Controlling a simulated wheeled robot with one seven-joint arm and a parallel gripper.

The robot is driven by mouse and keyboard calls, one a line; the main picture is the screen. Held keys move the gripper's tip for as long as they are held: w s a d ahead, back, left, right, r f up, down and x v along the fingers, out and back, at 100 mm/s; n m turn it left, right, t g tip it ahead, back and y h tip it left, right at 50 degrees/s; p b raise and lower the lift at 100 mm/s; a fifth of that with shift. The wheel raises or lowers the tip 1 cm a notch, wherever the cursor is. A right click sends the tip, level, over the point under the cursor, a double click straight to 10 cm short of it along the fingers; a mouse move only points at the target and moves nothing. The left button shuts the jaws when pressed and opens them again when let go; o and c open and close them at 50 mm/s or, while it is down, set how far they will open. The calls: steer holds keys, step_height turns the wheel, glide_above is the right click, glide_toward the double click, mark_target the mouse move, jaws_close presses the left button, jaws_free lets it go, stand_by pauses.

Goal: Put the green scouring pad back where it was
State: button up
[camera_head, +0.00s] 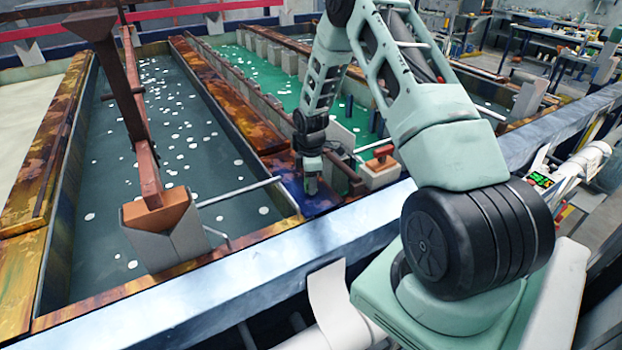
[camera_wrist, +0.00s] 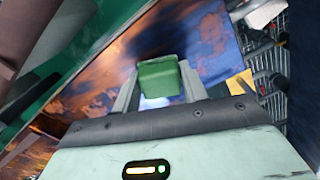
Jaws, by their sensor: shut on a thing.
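The green scouring pad (camera_wrist: 161,79) is a small green block between the two fingers of my gripper (camera_wrist: 165,95) in the wrist view. The fingers are shut on it, one on each side. Under it is a brown and blue stained ledge (camera_wrist: 205,45). In the head view my gripper (camera_head: 311,185) points down over the blue-stained end of the ledge (camera_head: 318,200) between two tanks. The pad cannot be made out there. Whether the pad touches the ledge I cannot tell.
A dark-water tank (camera_head: 190,130) lies left of the ledge and a green-water tank (camera_head: 285,85) right of it. A grey block with a reddish top (camera_head: 380,172) stands right of my gripper. A metal rail (camera_head: 220,285) runs along the front. A thin rod (camera_head: 240,192) crosses the left tank.

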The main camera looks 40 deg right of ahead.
steer(key=shift+f, duration=0.4)
steer(key=o, duration=1)
steer(key=shift+o, duration=0.2)
